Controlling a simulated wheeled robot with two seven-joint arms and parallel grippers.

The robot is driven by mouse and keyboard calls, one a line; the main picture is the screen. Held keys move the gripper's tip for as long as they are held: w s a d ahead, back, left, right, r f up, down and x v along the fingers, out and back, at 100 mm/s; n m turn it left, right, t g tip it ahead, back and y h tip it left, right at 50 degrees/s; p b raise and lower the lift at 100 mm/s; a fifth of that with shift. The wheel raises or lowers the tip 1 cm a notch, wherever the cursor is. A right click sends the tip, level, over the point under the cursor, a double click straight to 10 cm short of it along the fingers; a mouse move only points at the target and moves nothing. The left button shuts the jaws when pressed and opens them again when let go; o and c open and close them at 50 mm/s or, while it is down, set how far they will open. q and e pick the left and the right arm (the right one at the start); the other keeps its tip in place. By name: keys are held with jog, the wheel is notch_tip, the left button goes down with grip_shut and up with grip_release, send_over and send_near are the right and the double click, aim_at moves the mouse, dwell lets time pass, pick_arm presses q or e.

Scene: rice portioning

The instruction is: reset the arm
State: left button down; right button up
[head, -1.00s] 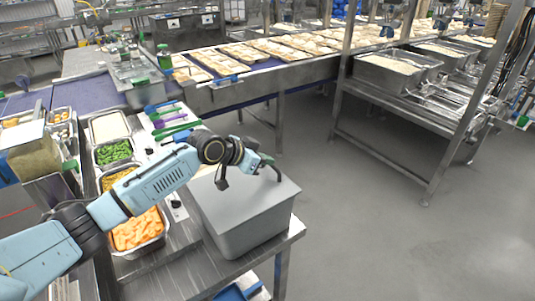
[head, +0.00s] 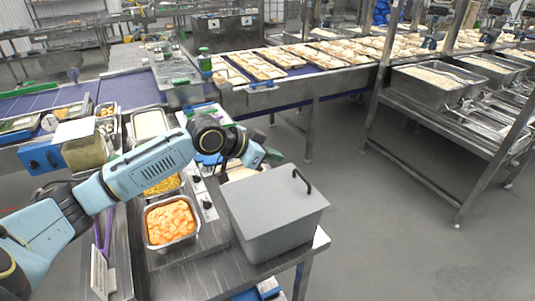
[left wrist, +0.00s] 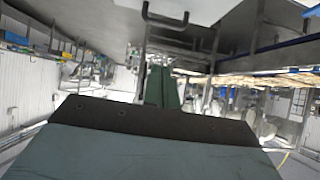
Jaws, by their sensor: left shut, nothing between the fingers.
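My left arm comes in from the left of the head view, bent over the food trays. Its blue wrist end points right, with the gripper (head: 270,157) small and partly hidden behind it, above and behind the grey box. In the left wrist view the two dark green fingers (left wrist: 163,88) are together, with nothing seen between them. My right gripper does not show.
A grey lidded box (head: 272,215) with a dark handle stands on the steel table's right end. A tray of orange cubes (head: 170,222) lies left of it. A conveyor (head: 265,97) with filled trays and a steel rack (head: 440,135) stand behind. Open floor lies right.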

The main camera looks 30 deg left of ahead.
pick_arm(q)
jog(key=shift+s+r, duration=0.55)
jog(key=shift+s, duration=0.15)
jog(key=g, duration=0.2)
send_over(277, 223)
jog(key=shift+m, duration=0.3)
notch_tip(277, 223, down, 8)
jog(key=shift+f, duration=0.15)
jog(key=s+f+n+g+y, duration=0.25)
jog(key=s+f, duration=0.25)
jog(key=s, duration=0.7)
jog(key=s+f+n+g+y, duration=0.1)
jog(key=s+f+n+y, duration=0.3)
jog(key=s, duration=0.8)
jog(key=s+f+m+g+b, duration=0.1)
jog(key=s+f+b, duration=0.15)
jog(key=f, duration=1.35)
jog(key=s+f+g+b, duration=0.1)
jog(key=f+b, duration=0.2)
jog(key=f, duration=1.4)
jog(key=s+a+f+b, duration=0.2)
jog(key=s+f+b, duration=0.2)
jog(key=s+f, duration=1.1)
notch_tip(277, 223, down, 2)
jog(key=shift+s+a+f+g+h, duration=0.25)
jog(key=shift+a+g+h, duration=0.1)
jog(key=shift+g, duration=0.1)
